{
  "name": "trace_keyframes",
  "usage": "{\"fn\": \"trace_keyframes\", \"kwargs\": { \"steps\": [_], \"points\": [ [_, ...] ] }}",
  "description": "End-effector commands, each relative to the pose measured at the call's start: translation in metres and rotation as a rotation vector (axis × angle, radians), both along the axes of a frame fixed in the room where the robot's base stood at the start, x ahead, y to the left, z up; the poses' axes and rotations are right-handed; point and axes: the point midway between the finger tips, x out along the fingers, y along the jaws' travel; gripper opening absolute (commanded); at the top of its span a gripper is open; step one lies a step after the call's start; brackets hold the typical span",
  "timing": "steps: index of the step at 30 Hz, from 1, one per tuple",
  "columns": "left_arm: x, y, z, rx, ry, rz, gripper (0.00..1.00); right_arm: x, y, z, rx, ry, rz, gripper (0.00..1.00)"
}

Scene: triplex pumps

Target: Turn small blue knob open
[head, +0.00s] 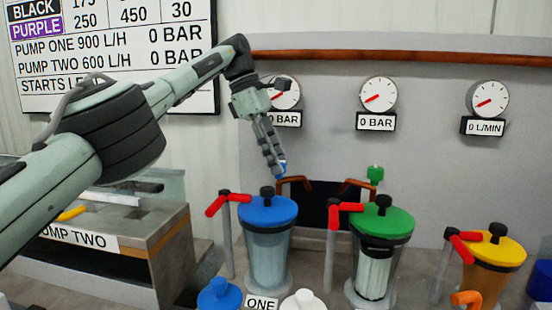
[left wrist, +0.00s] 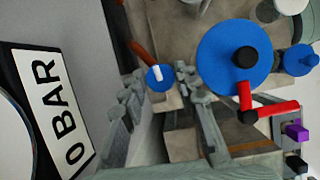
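The small blue knob (head: 283,167) sits on the copper pipe at the wall behind the blue-lidded tank, mostly hidden by my left gripper in the head view. In the left wrist view the knob (left wrist: 154,82) is a round blue disc with a white bar across it. My left gripper (head: 276,168) points down at the knob. In the left wrist view its two fingers stand apart, with the knob showing between their tips (left wrist: 160,75). I cannot tell whether either finger touches it. My right gripper is not in view.
The blue-lidded tank (head: 267,212) with a red lever (head: 216,205) stands just in front of the knob. A green-lidded tank (head: 382,222), a green knob (head: 375,173) and a yellow-lidded tank (head: 495,250) are to the right. Gauges (head: 378,96) hang on the wall above.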

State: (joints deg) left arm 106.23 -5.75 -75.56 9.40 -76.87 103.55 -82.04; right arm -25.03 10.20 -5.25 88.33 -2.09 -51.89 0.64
Motion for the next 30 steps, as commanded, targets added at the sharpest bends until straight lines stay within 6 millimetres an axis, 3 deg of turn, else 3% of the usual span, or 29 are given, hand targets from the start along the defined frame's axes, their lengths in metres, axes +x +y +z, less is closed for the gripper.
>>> {"fn": "trace_keyframes", "kwargs": {
  "steps": [4, 24, 30],
  "points": [
    [-0.0001, 0.0003, 0.0007, 0.0, 0.0, 0.0, 0.49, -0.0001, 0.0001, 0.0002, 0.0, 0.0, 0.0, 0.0],
    [-0.0004, 0.0006, -0.0011, 0.0, 0.003, 0.009, 0.49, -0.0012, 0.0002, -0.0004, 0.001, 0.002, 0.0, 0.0],
    [-0.0011, 0.0012, -0.0009, 0.001, 0.001, 0.083, 0.49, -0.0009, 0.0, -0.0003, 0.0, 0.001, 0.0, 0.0]
  ]
}}
